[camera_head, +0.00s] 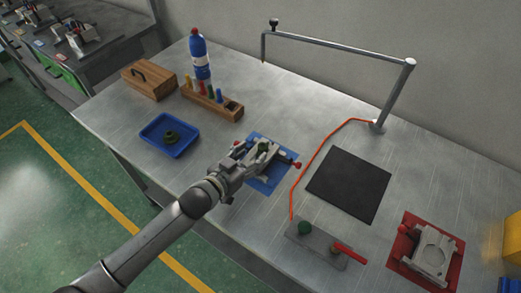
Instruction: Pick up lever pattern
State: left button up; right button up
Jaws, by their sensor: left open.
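A small green piece (263,146), which looks like the lever pattern, sits in or on a grey fixture (272,160) with a red-tipped handle. The fixture lies on a blue mat (262,186) in the middle of the bench. My left gripper (252,160) is open, close to the fixture and the green piece on their left side. It overlaps the fixture in the view, so I cannot tell whether they touch. The gripper partly hides the fixture and mat. My right gripper is not in view.
A blue tray (151,142) with a dark green ring-shaped part (171,137) stands at left. Behind are a wooden block with coloured tools (228,113), a bottle (200,60) and a wooden box (140,87). A black mat (348,185), grey plate (324,250) and red mat (398,248) lie right.

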aim_at(261, 148)
pick_arm(q)
jog(key=shift+w+d+r, duration=0.1)
jog(key=shift+w+d, duration=0.2)
jog(key=shift+p+x, duration=0.7)
jog(key=shift+x, duration=1.3)
jog(key=shift+s+d, duration=0.1)
jog(key=shift+d, duration=0.05)
